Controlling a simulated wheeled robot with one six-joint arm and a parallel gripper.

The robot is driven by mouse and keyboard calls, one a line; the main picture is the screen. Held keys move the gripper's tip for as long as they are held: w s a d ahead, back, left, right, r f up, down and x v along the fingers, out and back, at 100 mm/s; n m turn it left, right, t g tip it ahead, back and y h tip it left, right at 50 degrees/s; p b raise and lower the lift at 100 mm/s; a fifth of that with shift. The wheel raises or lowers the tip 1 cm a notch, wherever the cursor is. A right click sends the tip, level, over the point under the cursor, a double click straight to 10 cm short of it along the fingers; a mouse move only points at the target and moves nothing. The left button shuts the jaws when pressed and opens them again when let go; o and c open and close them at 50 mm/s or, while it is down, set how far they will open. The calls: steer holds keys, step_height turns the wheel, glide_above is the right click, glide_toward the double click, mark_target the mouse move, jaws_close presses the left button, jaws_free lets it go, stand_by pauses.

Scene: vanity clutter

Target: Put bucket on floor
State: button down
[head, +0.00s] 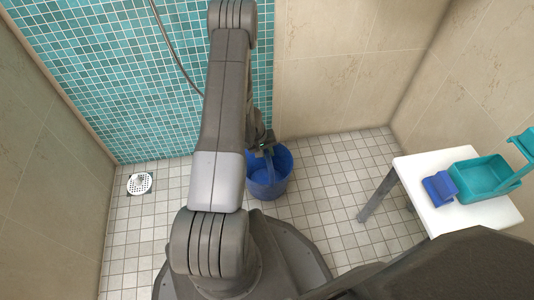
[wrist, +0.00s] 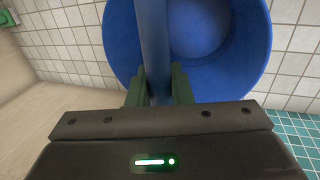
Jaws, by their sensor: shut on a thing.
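The blue bucket (head: 280,180) is in the middle of the head view, low over the light tiled floor (head: 330,185). I cannot tell whether its base touches the floor. In the wrist view the bucket (wrist: 250,60) fills the upper middle, open side towards the camera, and looks empty. My gripper (head: 266,145) is at the bucket's rim in the head view. In the wrist view its green fingers (wrist: 158,88) are shut on the bucket's blue handle bar (wrist: 154,45), which runs across the opening. My arm hides part of the bucket's left side.
A white table (head: 432,212) at the right bears a teal caddy (head: 480,178) and a small blue box (head: 439,188). A floor drain (head: 139,184) lies at the left. A shower hose (head: 176,55) hangs on the teal tiled wall. Floor between bucket and table is clear.

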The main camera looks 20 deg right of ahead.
steer(key=shift+f+b, duration=0.15)
steer(key=shift+b, duration=0.15)
steer(key=c, duration=1.3)
jaws_free()
steer(key=p+v, duration=0.5)
steer(key=v, duration=0.7)
steer(key=shift+r+p, duration=0.25)
steer(key=shift+p, duration=0.1)
